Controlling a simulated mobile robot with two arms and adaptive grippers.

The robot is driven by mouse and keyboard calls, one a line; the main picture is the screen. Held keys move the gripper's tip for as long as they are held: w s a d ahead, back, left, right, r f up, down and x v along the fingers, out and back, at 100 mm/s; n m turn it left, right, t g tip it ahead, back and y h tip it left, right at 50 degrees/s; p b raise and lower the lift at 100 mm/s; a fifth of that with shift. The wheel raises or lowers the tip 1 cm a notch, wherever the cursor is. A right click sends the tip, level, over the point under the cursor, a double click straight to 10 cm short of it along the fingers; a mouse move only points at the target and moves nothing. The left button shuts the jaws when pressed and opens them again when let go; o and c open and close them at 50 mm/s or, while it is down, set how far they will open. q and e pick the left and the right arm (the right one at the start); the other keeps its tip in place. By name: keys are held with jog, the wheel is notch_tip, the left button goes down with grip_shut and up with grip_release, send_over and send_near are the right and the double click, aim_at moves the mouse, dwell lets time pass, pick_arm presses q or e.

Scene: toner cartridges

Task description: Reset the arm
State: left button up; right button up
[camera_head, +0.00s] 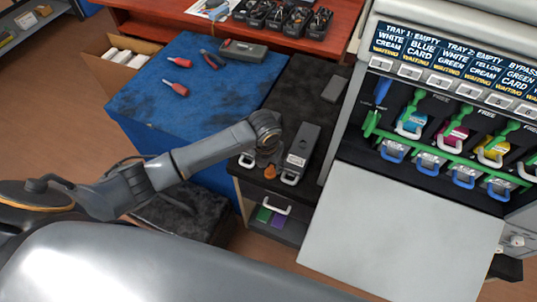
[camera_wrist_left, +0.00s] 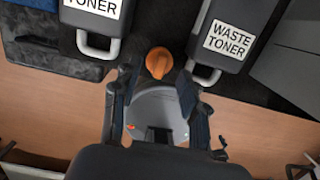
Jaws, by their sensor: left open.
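My left arm reaches in from the left over the dark cabinet top, and my left gripper (camera_head: 264,156) points down at its front edge. In the left wrist view its two dark fingers (camera_wrist_left: 157,98) are apart with nothing clamped between them. An orange knob (camera_wrist_left: 159,62) shows just beyond the fingertips; I cannot tell if they touch it. It also shows in the head view (camera_head: 270,172). A grey waste toner cartridge (camera_wrist_left: 232,36) with a pale handle stands to the right, also in the head view (camera_head: 302,146). Another toner box (camera_wrist_left: 98,15) is to the left. My right gripper is not in view.
The printer (camera_head: 345,145) stands open at right, with coloured cartridges and green levers inside and its grey door (camera_head: 400,225) folded down. A blue-covered table (camera_head: 200,90) holds screwdrivers, pliers and a grey box. A red bench (camera_head: 165,22) is behind. Bare floor lies left.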

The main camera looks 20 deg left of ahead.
pick_arm(q)
notch_tip(320, 180, up, 8)
jog(key=s, duration=0.1)
jog(key=shift+s+r, duration=0.15)
jog(key=shift+r, duration=0.05)
jog(key=s+d+f+n+t+h, duration=0.15)
jog(key=s+d+n, duration=0.45)
jog(key=s+n, duration=0.65)
jog(key=s+a+n+y, duration=0.1)
jog(key=s+a+n, duration=0.35)
jog(key=n, duration=0.65)
jog(key=s+a+n, duration=0.4)
jog(key=a+n, duration=0.1)
jog(key=n, duration=0.6)
notch_tip(320, 180, down, 28)
jog(key=s+g, duration=0.1)
jog(key=s, duration=0.2)
jog(key=s+a+f+g, duration=0.1)
jog(key=s+a+f, duration=0.1)
jog(key=s+f, duration=1.1)
jog(key=shift+s+a+f, duration=0.3)
jog(key=shift+s+a, duration=0.05)
jog(key=shift+s, duration=0.9)
